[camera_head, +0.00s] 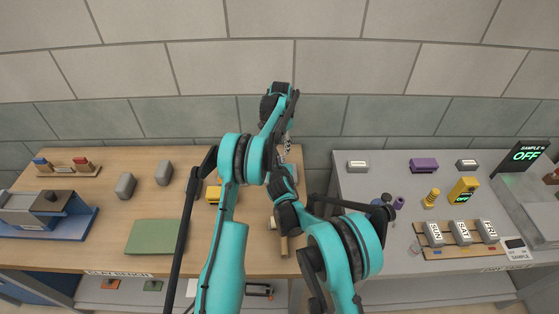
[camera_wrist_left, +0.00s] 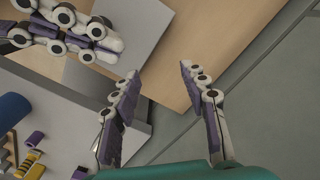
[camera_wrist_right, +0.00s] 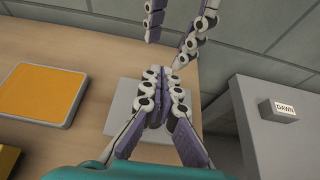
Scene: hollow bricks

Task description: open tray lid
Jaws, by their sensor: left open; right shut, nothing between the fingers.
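A flat light-grey square piece (camera_wrist_right: 126,122), possibly the tray lid, lies on the wooden bench under my right gripper in the right wrist view. The right fingers also show in the left wrist view (camera_wrist_left: 100,35). My left gripper (camera_wrist_left: 165,75) is open and empty, close to the right one near the wall. Its fingers (camera_head: 287,148) point down in the head view.
An orange pad (camera_wrist_right: 40,92) with a grey rim lies beside the grey piece. A green mat (camera_head: 155,236) and grey blocks (camera_head: 126,185) are on the left bench. A gap separates it from the grey bench (camera_head: 365,220), which holds labelled blocks (camera_head: 460,232). The wall is close behind.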

